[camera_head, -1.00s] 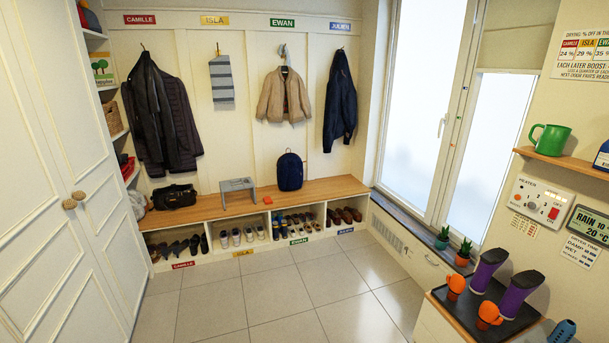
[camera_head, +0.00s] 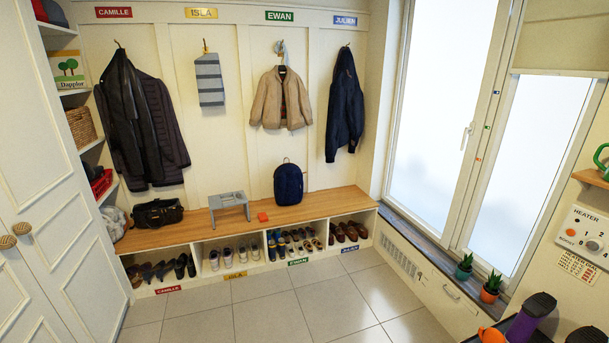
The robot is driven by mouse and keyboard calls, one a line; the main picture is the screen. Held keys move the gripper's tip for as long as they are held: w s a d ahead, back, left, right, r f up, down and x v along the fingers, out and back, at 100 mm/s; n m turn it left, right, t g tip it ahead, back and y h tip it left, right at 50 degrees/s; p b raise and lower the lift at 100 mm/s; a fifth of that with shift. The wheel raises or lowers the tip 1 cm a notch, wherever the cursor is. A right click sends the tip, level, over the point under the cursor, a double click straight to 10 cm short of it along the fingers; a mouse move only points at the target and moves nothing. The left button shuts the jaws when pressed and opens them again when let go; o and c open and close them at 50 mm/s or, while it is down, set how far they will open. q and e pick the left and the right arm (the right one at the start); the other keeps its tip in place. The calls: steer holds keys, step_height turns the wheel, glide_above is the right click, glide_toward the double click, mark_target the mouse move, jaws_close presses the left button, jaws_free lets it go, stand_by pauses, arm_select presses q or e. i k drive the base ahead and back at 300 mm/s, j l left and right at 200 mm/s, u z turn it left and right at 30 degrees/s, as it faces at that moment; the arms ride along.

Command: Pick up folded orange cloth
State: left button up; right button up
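The folded orange cloth (camera_head: 263,217) is a small flat square lying on the wooden bench top (camera_head: 330,201). It sits between the grey step stool (camera_head: 229,201) on its left and the dark blue backpack (camera_head: 288,184) on its right, apart from both. Neither of my grippers shows in the head view.
A black bag (camera_head: 158,213) sits at the bench's left end. Shoes fill the cubbies below (camera_head: 193,246). Coats hang above. The tiled floor (camera_head: 270,310) before the bench is clear. Two potted plants (camera_head: 464,267) and a purple and black boot-shaped item (camera_head: 528,318) stand at right.

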mark_target(263, 216)
steer(key=i, duration=3.85)
steer(key=u, duration=0.25)
